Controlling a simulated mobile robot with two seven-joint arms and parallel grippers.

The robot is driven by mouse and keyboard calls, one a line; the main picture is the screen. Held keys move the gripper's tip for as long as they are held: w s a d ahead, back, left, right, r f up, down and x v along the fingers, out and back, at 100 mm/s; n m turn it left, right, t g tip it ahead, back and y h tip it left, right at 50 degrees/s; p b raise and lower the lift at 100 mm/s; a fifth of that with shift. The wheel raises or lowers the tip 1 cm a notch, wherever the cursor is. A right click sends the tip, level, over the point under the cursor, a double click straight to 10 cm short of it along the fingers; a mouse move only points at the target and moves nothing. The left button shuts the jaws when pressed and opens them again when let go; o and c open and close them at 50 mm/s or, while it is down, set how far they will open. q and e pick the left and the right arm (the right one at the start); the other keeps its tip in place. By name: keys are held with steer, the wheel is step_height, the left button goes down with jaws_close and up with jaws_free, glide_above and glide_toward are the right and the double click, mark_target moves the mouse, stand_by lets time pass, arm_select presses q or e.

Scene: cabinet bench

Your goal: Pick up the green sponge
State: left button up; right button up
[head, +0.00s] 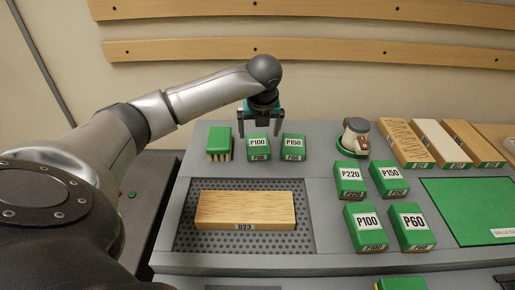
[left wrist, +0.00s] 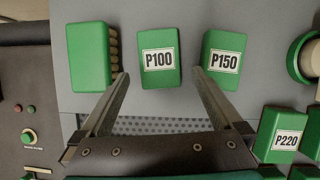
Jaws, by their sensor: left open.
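Several green blocks stand on the grey bench; I cannot tell which one the task calls the green sponge. In the back row are the P100 block (head: 258,147) and the P150 block (head: 293,147). They also show in the left wrist view, P100 (left wrist: 159,56) and P150 (left wrist: 224,57). My left gripper (head: 263,131) is open and empty, above and just behind the P100 block. In the left wrist view, its fingertips (left wrist: 160,75) point towards P100, one on either side. My right gripper is not in view.
A green-backed brush (head: 219,142) stands left of P100. More green blocks, such as a P220 block (head: 350,178), stand to the right. A wooden board D23 (head: 245,208) lies on the perforated plate (head: 292,241). A sander (head: 355,138) stands behind right.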

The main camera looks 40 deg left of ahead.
mark_target(258, 143)
arm_select(q)
steer(key=b+x, duration=0.1)
steer(key=x, duration=0.4)
steer(key=shift+a+f, duration=0.2)
steer(key=shift+f, duration=0.05)
steer(key=shift+w+a+f, duration=0.1)
steer(key=shift+w+f, duration=0.05)
steer(key=shift+f, duration=0.05)
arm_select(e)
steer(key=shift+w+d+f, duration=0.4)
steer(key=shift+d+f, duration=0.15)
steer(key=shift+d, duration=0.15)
arm_select(q)
steer(key=shift+f, duration=0.2)
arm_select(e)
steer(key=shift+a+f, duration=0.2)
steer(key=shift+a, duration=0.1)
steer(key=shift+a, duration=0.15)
arm_select(q)
steer(key=c, duration=1.2)
steer(key=shift+o, duration=0.2)
steer(key=shift+r, duration=0.15)
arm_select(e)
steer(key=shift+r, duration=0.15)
